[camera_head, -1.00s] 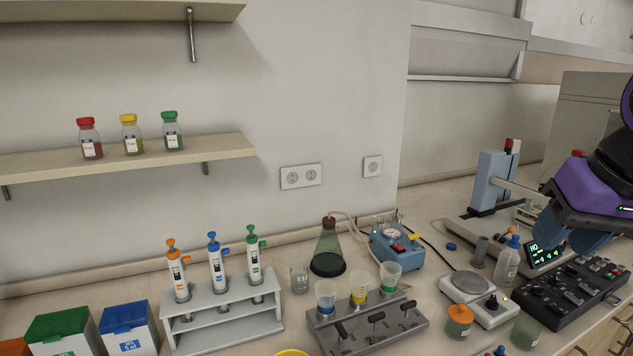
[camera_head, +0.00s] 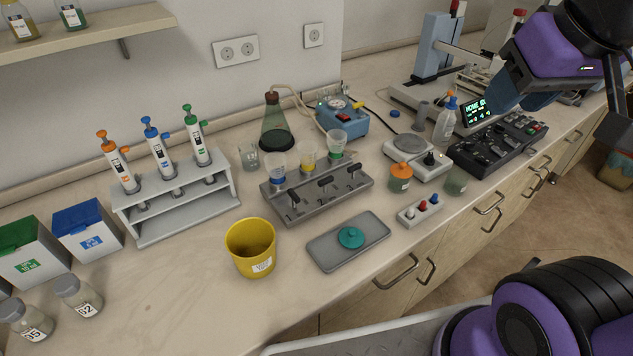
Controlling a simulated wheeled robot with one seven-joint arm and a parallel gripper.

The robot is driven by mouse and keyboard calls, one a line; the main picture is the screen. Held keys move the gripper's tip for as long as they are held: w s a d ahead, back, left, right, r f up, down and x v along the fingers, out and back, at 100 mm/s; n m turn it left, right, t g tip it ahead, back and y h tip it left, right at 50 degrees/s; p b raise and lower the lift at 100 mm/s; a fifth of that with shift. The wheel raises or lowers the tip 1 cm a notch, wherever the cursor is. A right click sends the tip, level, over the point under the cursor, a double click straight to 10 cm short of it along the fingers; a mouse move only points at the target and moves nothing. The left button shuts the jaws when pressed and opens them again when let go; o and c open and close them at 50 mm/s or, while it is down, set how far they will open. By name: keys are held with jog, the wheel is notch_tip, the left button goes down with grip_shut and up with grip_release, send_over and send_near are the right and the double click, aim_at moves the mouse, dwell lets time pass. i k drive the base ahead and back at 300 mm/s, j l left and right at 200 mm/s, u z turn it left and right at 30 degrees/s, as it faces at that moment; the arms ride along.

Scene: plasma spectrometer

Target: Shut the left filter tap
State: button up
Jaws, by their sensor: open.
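The grey filter block (camera_head: 335,197) stands mid-bench with three funnels along its back: blue-banded (camera_head: 277,172), yellow-banded (camera_head: 308,157) and green-banded (camera_head: 336,146). Black tap handles sit on its front. The left filter tap (camera_head: 294,201) has its handle pointing toward the bench front, unlike the middle tap (camera_head: 325,183) and right tap (camera_head: 353,170), whose handles lie more sideways along the block. My gripper (camera_head: 513,90), with blue fingers below a purple wrist, is at the upper right, in front of the display and far from the taps. It is open; nothing shows between its fingers.
A yellow bin (camera_head: 251,248) and a grey tray with a teal lid (camera_head: 350,237) stand in front of the block.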

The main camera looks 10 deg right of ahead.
aim_at(295, 199)
jog(key=j+u, duration=0.2)
jog(key=u, duration=0.2)
jog(key=j+u, duration=0.25)
jog(key=u, duration=0.15)
jog(key=j+u, duration=0.2)
jog(key=u, duration=0.2)
jog(key=k+j, duration=0.05)
